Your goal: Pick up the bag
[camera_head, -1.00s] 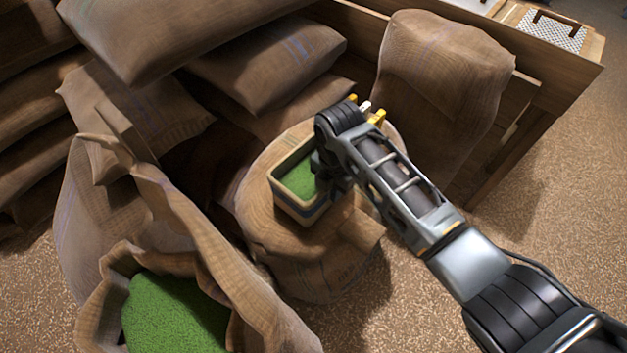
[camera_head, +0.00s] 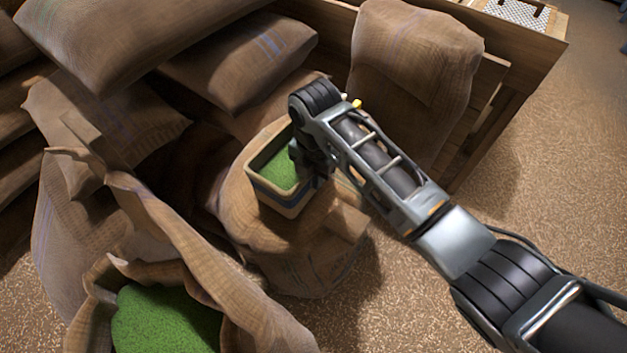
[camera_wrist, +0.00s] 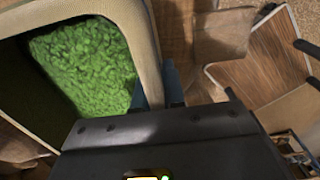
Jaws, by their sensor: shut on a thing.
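A small open box-like container (camera_head: 262,193) with a tan rim and a dark blue band holds green granules. It is over a round brown sack (camera_head: 300,255) in the middle of the head view; I cannot tell if it rests on it. My gripper (camera_head: 303,160) is at the container's right side and shut on its wall; the fingertips are mostly hidden in the head view. In the wrist view the container's rim (camera_wrist: 145,40) and green filling fill the upper left, with my gripper (camera_wrist: 172,85) at the right wall. A large open sack (camera_head: 170,240) of green granules stands at the front left.
Closed brown sacks are piled at the left and back, one (camera_head: 240,62) overhanging the middle. A tall sack (camera_head: 415,75) stands behind my arm, beside a wooden bench (camera_head: 525,55). The speckled floor (camera_head: 540,170) at the right is clear.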

